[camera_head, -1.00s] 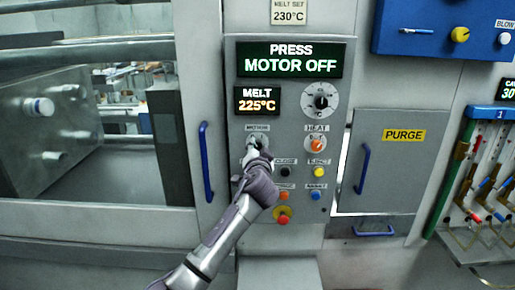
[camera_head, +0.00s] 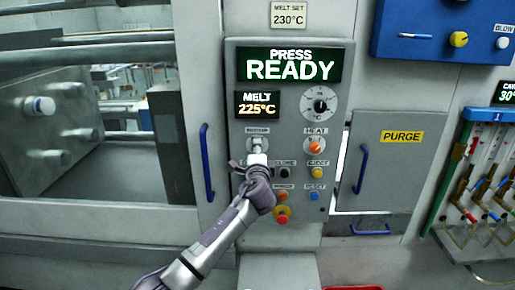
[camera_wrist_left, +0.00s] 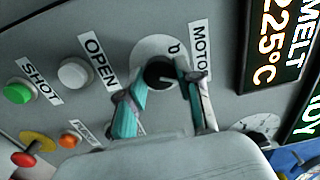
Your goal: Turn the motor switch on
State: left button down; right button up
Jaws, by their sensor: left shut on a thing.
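The motor switch is a black knob (camera_wrist_left: 160,72) on a pale round plate, under the "MOTOR" label in the left wrist view. In the head view its plate (camera_head: 248,143) is partly hidden behind my gripper. My left gripper (camera_head: 257,150) is at the switch, with its fingers on either side of the knob. In the left wrist view, the gripper (camera_wrist_left: 168,80) is shut on the knob. The press display (camera_head: 290,66) reads "PRESS READY". My right gripper is not in view.
Below the switch are several buttons, among them a yellow one (camera_head: 317,173), a blue one (camera_head: 315,195) and a red one (camera_head: 282,213). The orange heat knob (camera_head: 315,148) is to the right. A blue handle (camera_head: 207,163) stands left of the panel.

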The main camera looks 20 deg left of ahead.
pick_arm(q)
jog(key=shift+m+p, duration=0.3)
jog(key=shift+m, duration=0.6)
jog(key=c, duration=0.8)
grip_release()
jog(key=shift+o, duration=0.2)
jog(key=shift+s, duration=0.1)
jog(key=v, duration=1.1)
jog(key=shift+s, duration=0.4)
jog(key=shift+d, duration=0.1)
